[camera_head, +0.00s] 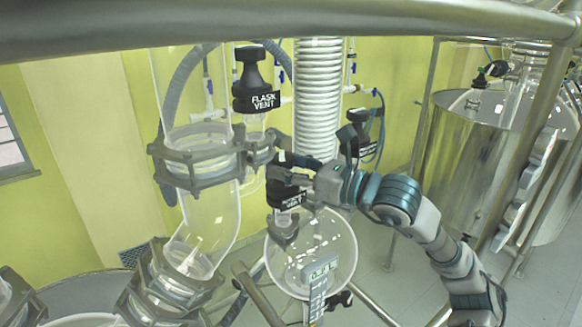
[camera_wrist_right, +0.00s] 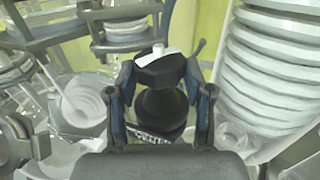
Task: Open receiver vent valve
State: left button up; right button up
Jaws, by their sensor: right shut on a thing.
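The receiver vent valve (camera_head: 291,199) is a black knob and body with a partly hidden white-lettered label, above the round glass receiver flask (camera_head: 285,262). My right gripper (camera_head: 289,170) reaches it from the right and is shut on its upper part. In the right wrist view the black valve (camera_wrist_right: 160,105) stands between the two fingers of my right gripper (camera_wrist_right: 163,88), with a white patch on its top. The fingers hide parts of its sides. My left gripper is not in view.
A black valve labelled "FLASK VENT" (camera_head: 256,85) stands up and left. A coiled glass condenser (camera_head: 317,95) rises just behind my gripper. Clamped glass pipe (camera_head: 205,215) is close on the left. A steel vessel (camera_head: 465,140) stands at the right, and a metal rail (camera_head: 250,22) crosses the top.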

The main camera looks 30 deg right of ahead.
jog(key=shift+d+r, duration=0.1)
jog(key=shift+r, duration=0.1)
dwell(0.6)
jog(key=o, duration=0.7)
jog(key=shift+o, duration=0.9)
jog(key=shift+w, duration=0.15)
jog(key=shift+w+f, duration=0.2)
jog(key=shift+w, duration=0.05)
jog(key=shift+s, duration=0.15)
jog(key=v, duration=1.2)
